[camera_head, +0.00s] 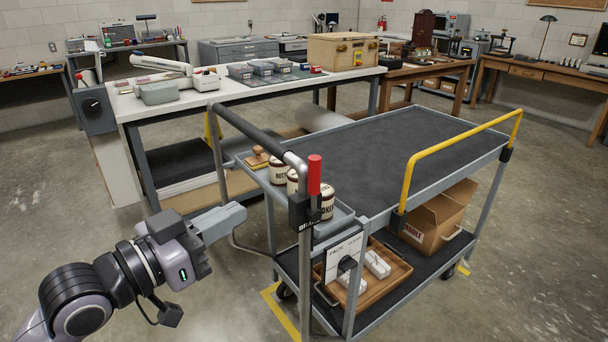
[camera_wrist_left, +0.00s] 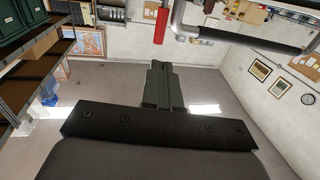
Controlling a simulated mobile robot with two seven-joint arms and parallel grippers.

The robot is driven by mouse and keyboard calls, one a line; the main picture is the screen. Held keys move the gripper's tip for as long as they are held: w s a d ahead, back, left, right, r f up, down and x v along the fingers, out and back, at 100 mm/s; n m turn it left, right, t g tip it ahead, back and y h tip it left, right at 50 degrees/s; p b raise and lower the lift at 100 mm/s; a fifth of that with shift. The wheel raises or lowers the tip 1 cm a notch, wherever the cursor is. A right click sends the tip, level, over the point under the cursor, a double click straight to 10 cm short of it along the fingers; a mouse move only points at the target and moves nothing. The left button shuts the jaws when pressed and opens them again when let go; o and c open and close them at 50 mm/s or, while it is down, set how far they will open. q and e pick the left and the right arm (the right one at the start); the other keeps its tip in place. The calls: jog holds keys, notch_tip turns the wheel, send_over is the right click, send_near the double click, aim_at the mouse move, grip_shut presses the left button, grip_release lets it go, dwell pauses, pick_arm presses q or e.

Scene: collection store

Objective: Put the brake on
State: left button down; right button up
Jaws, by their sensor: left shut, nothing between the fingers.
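The grey cart (camera_head: 400,150) has a dark top deck and a push handle (camera_head: 250,130) at its near left end. The brake lever (camera_head: 314,175) has a red grip and stands upright on a black block (camera_head: 302,210) on the handle post. The red grip also shows at the top of the left wrist view (camera_wrist_left: 161,25). My left gripper (camera_head: 240,213) is shut and empty, left of the lever and a little lower, apart from it. Its closed fingers (camera_wrist_left: 159,68) point toward the handle in the left wrist view. My right gripper is in neither view.
Jars (camera_head: 327,202) stand in a small tray behind the lever. The lower shelf holds a wooden tray (camera_head: 390,285) and an open cardboard box (camera_head: 440,215). A white-topped workbench (camera_head: 215,93) stands behind the cart. Yellow floor tape (camera_head: 280,312) lies beneath the cart.

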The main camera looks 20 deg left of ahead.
pick_arm(q)
jog(key=shift+s, duration=0.1)
jog(key=p, duration=0.2)
send_near(309, 173)
jog(key=x, duration=0.7)
jog(key=shift+s+d, duration=0.1)
jog(key=shift+d, duration=0.05)
dwell(0.5)
